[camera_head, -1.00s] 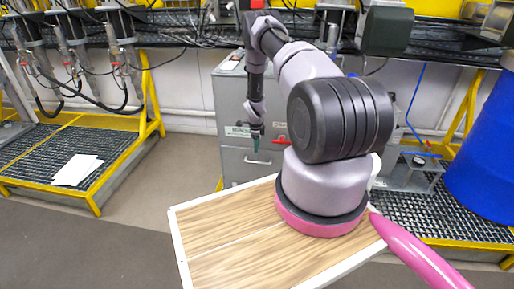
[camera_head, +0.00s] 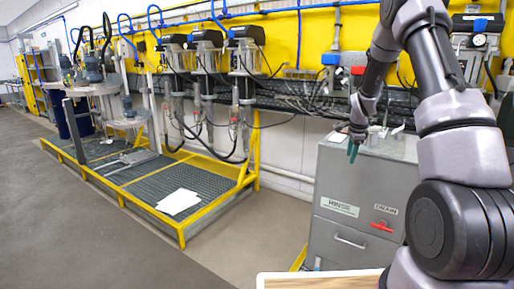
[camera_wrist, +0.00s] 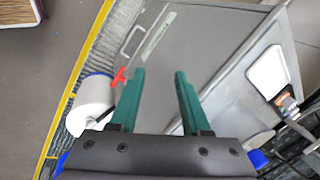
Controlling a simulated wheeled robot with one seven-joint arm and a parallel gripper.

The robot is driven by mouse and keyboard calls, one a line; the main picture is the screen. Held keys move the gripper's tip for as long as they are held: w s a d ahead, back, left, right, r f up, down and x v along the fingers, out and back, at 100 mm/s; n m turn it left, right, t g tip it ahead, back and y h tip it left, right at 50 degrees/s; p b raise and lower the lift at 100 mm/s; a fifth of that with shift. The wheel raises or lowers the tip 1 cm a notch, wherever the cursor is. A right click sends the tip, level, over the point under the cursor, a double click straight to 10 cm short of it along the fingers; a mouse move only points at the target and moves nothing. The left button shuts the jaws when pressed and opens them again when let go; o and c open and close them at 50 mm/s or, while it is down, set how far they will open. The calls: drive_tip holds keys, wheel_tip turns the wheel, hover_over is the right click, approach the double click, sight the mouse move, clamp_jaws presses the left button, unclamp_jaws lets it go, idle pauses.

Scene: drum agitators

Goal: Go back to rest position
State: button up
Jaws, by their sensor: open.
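My gripper (camera_head: 353,149) hangs from my arm at the right of the head view, beside the upper front of a grey cabinet. In the wrist view its two green fingers (camera_wrist: 160,85) are apart with nothing between them. The grey cabinet (camera_head: 340,185) has a handle, a label and a red valve handle (camera_head: 382,226). The red handle also shows in the wrist view (camera_wrist: 119,76), left of the fingers. I cannot tell the exact gap between fingers and cabinet.
A yellow-framed grating platform (camera_head: 160,187) with white sheets (camera_head: 179,201) stands left of the cabinet. Drum agitators (camera_head: 205,75) line the wall above it. In the wrist view a white roll (camera_wrist: 92,98) lies near the left finger. Grey floor (camera_head: 70,230) is open at the left.

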drive_tip(key=s+a+r+n+t+y, duration=0.1)
drive_tip(key=s+a+r+n, duration=0.25)
drive_tip(key=s+r, duration=0.65)
drive_tip(key=s+a+r+n+t, duration=0.1)
drive_tip(key=s+a+r+n, duration=0.4)
drive_tip(key=r, duration=0.9)
drive_tip(key=s+a+r+n, duration=0.2)
drive_tip(key=s, duration=1)
drive_tip(key=s+a+r+n+t+y, duration=0.1)
drive_tip(key=s+a+r+n, duration=0.2)
drive_tip(key=s, duration=0.9)
drive_tip(key=shift+n+t+y, duration=0.3)
drive_tip(key=shift+n, duration=0.05)
drive_tip(key=shift+r, duration=0.1)
